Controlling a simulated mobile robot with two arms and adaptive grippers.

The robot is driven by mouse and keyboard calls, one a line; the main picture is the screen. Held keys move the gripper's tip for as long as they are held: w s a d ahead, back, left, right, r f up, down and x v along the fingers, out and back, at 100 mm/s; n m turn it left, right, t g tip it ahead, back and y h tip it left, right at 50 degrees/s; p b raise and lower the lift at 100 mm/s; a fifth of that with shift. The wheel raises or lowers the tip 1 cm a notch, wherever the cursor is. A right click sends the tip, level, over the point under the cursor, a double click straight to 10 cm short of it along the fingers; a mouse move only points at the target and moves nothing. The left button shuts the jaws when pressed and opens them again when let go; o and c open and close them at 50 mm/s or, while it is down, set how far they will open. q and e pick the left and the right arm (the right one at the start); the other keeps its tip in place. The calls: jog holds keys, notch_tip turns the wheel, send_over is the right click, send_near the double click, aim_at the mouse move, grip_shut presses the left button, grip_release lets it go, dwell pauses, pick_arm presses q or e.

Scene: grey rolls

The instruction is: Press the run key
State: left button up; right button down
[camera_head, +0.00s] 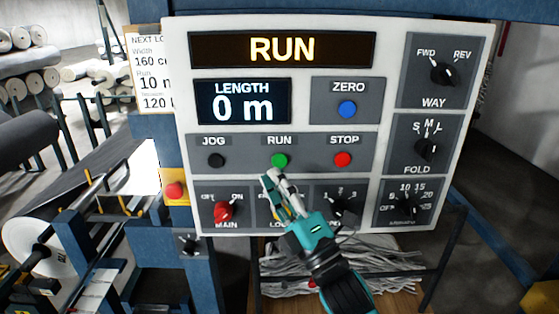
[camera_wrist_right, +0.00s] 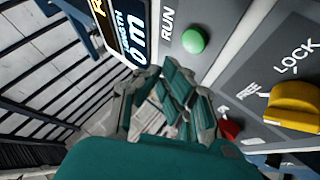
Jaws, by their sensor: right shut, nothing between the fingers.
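The run key is a round green button (camera_head: 279,160) under the label RUN, in the middle of the white control panel (camera_head: 385,60). It also shows in the right wrist view (camera_wrist_right: 195,40), uncovered by the fingers. My right gripper (camera_head: 271,178) is shut and empty. In the head view its fingertips lie just below the green button, close to the panel face. I cannot tell whether they touch the panel. In the right wrist view the gripper (camera_wrist_right: 165,95) sits below the button in the picture. The top display (camera_head: 282,49) reads RUN. My left gripper is not in view.
Beside the run key are the black jog button (camera_head: 217,160) and red stop button (camera_head: 343,159). Below are the red main switch (camera_head: 226,211) and yellow lock knob (camera_wrist_right: 295,105). A red button on a yellow box (camera_head: 174,190) is left of the panel. The length display (camera_head: 243,101) reads 0 m.

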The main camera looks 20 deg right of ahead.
jog(key=s, duration=0.2)
jog(key=shift+s+a, duration=0.35)
jog(key=shift+a, duration=0.05)
dwell(0.4)
